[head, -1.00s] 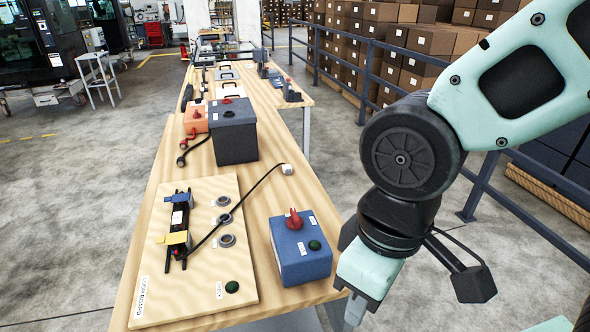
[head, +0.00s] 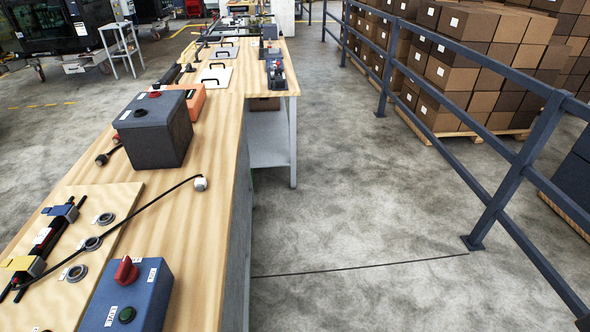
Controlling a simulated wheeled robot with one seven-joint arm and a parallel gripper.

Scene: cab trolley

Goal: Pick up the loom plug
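The loom plug (head: 200,183) is a small whitish block at the end of a black cable (head: 140,212). It lies on the wooden table (head: 190,233) near its right edge. The cable runs down left across the loom board (head: 118,198) to the dark loom bundle (head: 40,250), which is held by blue and yellow clips. My gripper is outside the head view, so its state is hidden.
A blue box with a red knob (head: 128,296) stands in front of the plug. A dark grey box (head: 155,130) stands behind it. A blue-grey railing (head: 505,190) runs along the right. The floor (head: 350,220) between table and railing is clear.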

